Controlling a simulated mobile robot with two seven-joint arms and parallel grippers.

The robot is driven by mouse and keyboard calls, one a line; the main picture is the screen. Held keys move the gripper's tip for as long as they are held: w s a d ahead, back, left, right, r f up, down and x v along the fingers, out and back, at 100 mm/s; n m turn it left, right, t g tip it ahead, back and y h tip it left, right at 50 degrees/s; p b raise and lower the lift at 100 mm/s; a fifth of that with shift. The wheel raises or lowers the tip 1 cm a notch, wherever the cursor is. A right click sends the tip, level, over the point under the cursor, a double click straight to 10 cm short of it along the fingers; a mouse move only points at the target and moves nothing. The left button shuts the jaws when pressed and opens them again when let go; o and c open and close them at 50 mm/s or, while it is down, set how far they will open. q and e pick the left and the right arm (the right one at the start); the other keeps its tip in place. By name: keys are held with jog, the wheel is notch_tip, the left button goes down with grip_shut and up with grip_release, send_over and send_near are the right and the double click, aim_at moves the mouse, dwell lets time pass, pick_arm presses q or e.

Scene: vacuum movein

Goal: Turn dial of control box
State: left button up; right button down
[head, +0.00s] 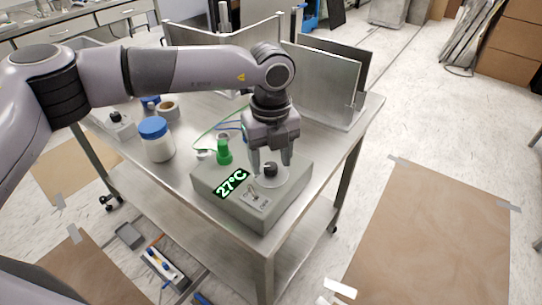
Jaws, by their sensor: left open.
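The control box (228,205) is a grey-green box near the front corner of the metal table. It has a display reading 27°C (231,184) and a small switch panel (256,199) on its top. A black dial (270,169) sits on a pale round plate on the box. My left gripper (271,163) points down over the dial, with its open fingers on either side of it. I cannot tell whether the fingers touch the dial. My right gripper is not in view.
A green-capped fitting (224,152) with wires stands at the box's back left. A white jar with a blue lid (156,139) and a tape roll (168,109) stand on the metal table (182,190). Upright metal panels (325,84) stand behind the gripper.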

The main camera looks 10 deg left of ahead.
pick_arm(q)
jog(key=shift+f, duration=0.4)
jog(key=c, duration=1.1)
jog(key=shift+o, duration=0.2)
